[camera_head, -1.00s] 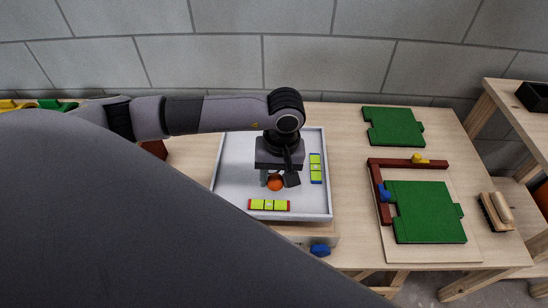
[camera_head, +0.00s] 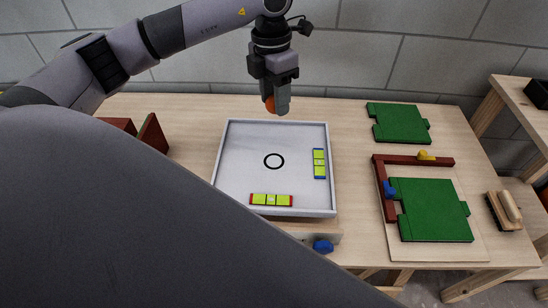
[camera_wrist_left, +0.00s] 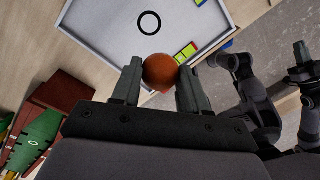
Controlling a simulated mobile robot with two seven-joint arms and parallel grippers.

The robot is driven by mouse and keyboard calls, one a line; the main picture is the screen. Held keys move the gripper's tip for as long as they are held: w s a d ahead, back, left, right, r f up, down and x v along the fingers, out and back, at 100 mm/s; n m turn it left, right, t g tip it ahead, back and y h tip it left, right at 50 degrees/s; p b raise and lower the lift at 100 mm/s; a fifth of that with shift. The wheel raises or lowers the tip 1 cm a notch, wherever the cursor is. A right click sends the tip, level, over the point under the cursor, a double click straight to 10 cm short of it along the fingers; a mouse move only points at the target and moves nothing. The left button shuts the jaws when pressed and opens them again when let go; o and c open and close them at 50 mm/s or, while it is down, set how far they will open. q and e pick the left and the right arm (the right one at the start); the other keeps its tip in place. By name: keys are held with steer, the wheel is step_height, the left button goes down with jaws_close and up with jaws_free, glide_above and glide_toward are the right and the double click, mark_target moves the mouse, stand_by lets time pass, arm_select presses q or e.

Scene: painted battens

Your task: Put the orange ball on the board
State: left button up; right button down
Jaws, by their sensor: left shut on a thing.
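The orange ball (camera_head: 270,104) is between the fingers of my left gripper (camera_head: 277,104), which is shut on it. In the left wrist view the ball (camera_wrist_left: 160,72) sits between the two fingertips. The gripper holds it in the air above the board's far edge, clear of the surface. The board (camera_head: 240,160) is a pale square plate with a raised rim and a black ring (camera_head: 274,161) near its middle. The ring is empty. Parts of my right arm show at the right of the left wrist view; whether its gripper is open is unclear.
Two yellow-green levels (camera_head: 319,164) (camera_head: 271,199) lie along the board's right and near sides. A blue knob (camera_head: 322,246) is at its front. Green panels (camera_head: 398,123) (camera_head: 432,210), a dark red L-shaped frame (camera_head: 410,160) and a brush (camera_head: 504,211) are to the right.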

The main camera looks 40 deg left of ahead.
arm_select(q)
steer(key=n, duration=0.1)
steer(key=r+n, duration=0.2)
steer(key=n, duration=0.1)
steer(key=shift+w+a+r, duration=0.1)
steer(key=shift+w+a, duration=0.15)
steer(key=shift+a, duration=0.1)
glide_above(274, 162)
step_height(274, 162, down, 15)
steer(key=shift+a+r, duration=0.1)
steer(key=shift+r, duration=0.05)
steer(key=shift+f, duration=2.55)
steer(key=shift+f, duration=0.2)
steer(key=o, duration=1)
steer(key=shift+o, duration=0.2)
steer(key=shift+r, duration=0.1)
